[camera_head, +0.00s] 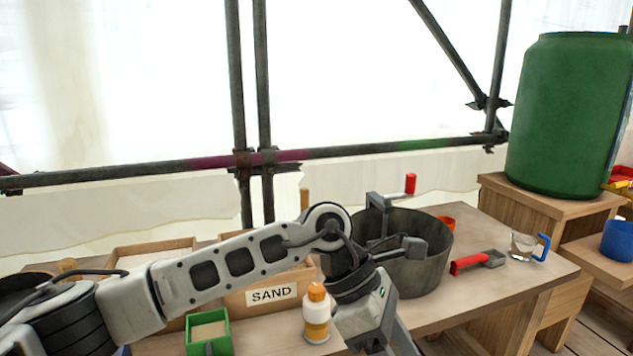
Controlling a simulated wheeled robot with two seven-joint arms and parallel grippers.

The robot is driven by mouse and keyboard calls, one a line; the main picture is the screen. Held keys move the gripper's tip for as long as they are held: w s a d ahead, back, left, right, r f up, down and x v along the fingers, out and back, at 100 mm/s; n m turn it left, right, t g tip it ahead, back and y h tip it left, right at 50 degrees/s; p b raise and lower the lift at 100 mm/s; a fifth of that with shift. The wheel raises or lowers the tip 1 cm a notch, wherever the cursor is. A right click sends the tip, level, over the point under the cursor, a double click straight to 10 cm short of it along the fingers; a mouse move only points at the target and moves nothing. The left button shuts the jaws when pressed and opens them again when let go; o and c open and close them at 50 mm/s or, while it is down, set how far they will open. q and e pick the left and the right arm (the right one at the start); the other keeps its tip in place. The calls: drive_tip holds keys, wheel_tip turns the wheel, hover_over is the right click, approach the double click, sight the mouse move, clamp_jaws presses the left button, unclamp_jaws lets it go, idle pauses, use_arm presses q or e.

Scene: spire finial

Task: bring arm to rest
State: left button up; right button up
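My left arm (225,268) comes in from the left and bends down at its elbow or wrist joint in the middle of the view. My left gripper (388,346) points down at the bottom edge, in front of the dark metal tub. Its fingertips are cut off by the frame, so I cannot tell whether it is open or holds anything. My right gripper is not in view.
Near the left arm are a box labelled SAND (272,294), a white bottle with an orange cap (316,318) and a green box (208,338). A green barrel (568,115) stands behind.

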use_arm(q)
drive_tip(key=s+d+r+n+g+h, duration=0.35)
drive_tip(key=s+d+n+h, duration=0.2)
drive_tip(key=h, duration=0.35)
drive_tip(key=w+a+r+n+t+h, duration=0.2)
drive_tip(key=n+t+h, duration=0.2)
drive_tip(key=n+t, duration=0.3)
drive_tip(key=w+a+r+n+t+h, duration=0.2)
drive_tip(key=n+t+h, duration=0.25)
drive_tip(key=n, duration=0.45)
drive_tip(key=w+a+f+n+t+y, duration=0.4)
drive_tip(key=a+f+n+t+y, duration=0.25)
drive_tip(key=n+t, duration=0.7)
drive_tip(key=a+f+n+y, duration=0.9)
drive_tip(key=n, duration=0.3)
drive_tip(key=s+a+f+n+g+y, duration=0.5)
drive_tip(key=s+a+f+n, duration=0.3)
drive_tip(key=s+a+f, duration=0.2)
wheel_tip(320, 180, down, 5)
drive_tip(key=s+g, duration=0.1)
drive_tip(key=s, duration=0.1)
drive_tip(key=shift+s+a, duration=0.2)
drive_tip(key=shift+s, duration=0.1)
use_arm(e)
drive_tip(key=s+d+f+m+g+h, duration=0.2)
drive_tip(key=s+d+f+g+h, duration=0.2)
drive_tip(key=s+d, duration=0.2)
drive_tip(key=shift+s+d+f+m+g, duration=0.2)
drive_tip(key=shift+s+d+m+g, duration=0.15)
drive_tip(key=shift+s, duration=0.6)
